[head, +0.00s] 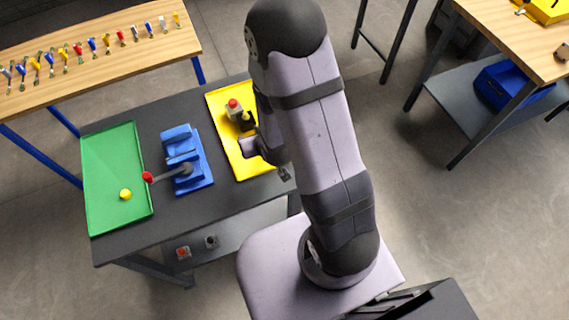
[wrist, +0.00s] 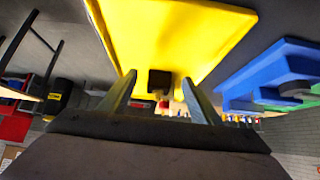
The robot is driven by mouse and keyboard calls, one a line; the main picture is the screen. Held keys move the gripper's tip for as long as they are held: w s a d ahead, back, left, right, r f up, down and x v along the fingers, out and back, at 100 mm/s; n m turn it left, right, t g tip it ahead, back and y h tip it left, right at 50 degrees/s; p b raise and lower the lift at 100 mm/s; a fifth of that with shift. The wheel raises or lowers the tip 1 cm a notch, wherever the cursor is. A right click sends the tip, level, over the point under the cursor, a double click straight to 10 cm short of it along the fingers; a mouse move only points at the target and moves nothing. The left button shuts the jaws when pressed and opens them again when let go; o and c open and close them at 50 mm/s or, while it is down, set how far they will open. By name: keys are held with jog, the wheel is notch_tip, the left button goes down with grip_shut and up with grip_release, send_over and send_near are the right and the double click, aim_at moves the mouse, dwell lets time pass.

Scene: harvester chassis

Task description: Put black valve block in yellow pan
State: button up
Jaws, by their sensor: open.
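The yellow pan (head: 222,105) lies on the dark table, and in the wrist view its yellow floor (wrist: 165,35) fills the top middle. A small black block (wrist: 160,84), which looks like the valve block, shows against the pan between my fingertips. In the head view a black piece with a yellow top (head: 247,121) stands in the pan beside a grey box with a red button (head: 234,110). My gripper (wrist: 159,79) is open, its fingers apart on either side of the block without visible contact. In the head view my arm mostly hides the gripper.
A blue vise (head: 185,160) with a red-knobbed lever stands left of the pan. A green tray (head: 105,160) with a yellow ball (head: 125,194) lies farther left. Small items sit on the lower shelf (head: 235,238). A wooden bench (head: 110,60) holds several colored valves.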

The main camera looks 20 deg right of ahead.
jog(key=s+r+g, duration=0.4)
jog(key=s+r, duration=0.1)
jog(key=s, duration=0.3)
jog(key=s+d+r+g, duration=0.1)
jog(key=s+r+g, duration=0.3)
jog(key=s, duration=0.5)
jog(key=shift+s+d+r, duration=0.15)
jog(key=shift+s+r, duration=0.15)
jog(key=shift+r, duration=0.5)
